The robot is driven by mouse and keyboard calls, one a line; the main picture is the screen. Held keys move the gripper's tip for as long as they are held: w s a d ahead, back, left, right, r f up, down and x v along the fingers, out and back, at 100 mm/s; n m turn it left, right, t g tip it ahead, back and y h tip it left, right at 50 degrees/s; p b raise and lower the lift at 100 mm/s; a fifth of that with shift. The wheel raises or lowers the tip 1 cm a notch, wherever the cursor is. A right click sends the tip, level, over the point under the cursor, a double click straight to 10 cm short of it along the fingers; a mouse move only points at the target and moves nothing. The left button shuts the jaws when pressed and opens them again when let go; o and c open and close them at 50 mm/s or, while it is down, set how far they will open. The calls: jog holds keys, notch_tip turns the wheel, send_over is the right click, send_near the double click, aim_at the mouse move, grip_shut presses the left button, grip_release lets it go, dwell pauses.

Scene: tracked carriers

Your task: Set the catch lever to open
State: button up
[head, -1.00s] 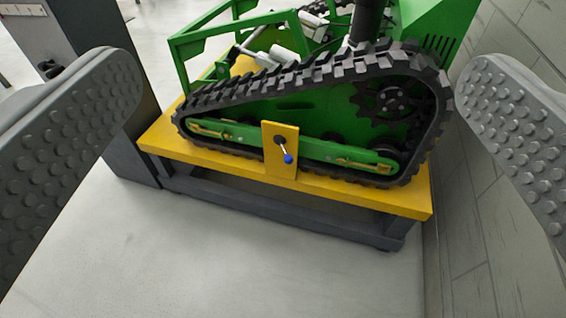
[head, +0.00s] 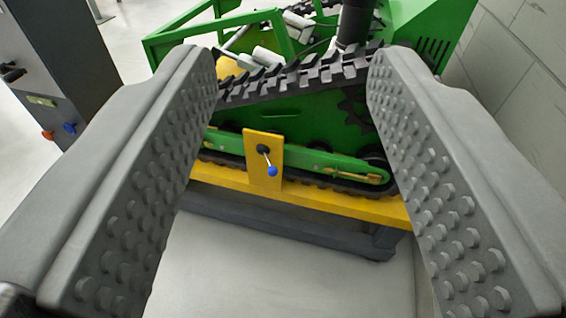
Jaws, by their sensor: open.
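The catch lever (head: 268,161) is a short metal rod with a blue ball at its end and a dark pivot at its top. It points down and slightly right on an upright yellow plate (head: 263,178). The plate stands at the near side of the green tracked carrier (head: 310,118). My gripper (head: 290,75) is open and empty. Its two grey studded fingers stand left and right of the lever in the picture, apart from it. The fingers hide parts of the track and of the yellow platform.
The carrier stands on a yellow platform (head: 340,204) with a dark frame (head: 300,232). A dark cabinet (head: 55,60) with small coloured knobs stands at the left. A grey panelled wall (head: 515,70) is at the right. The pale floor (head: 290,280) in front is clear.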

aim_at(274, 175)
jog(key=w+d+f+n+y, duration=0.1)
jog(key=w+d+f, duration=0.1)
jog(key=w+f, duration=0.9)
jog(key=w+d+f+n+y, duration=0.1)
jog(key=w+d+f, duration=0.1)
jog(key=w+f, duration=0.85)
notch_tip(274, 175, down, 28)
jog(key=m+y, duration=0.1)
jog(key=y, duration=0.4)
jog(key=shift+g, duration=0.3)
jog(key=x, duration=1.7)
jog(key=shift+w+d+f, duration=0.25)
jog(key=shift+w+d, duration=0.1)
jog(key=shift+w, duration=0.05)
grip_shut()
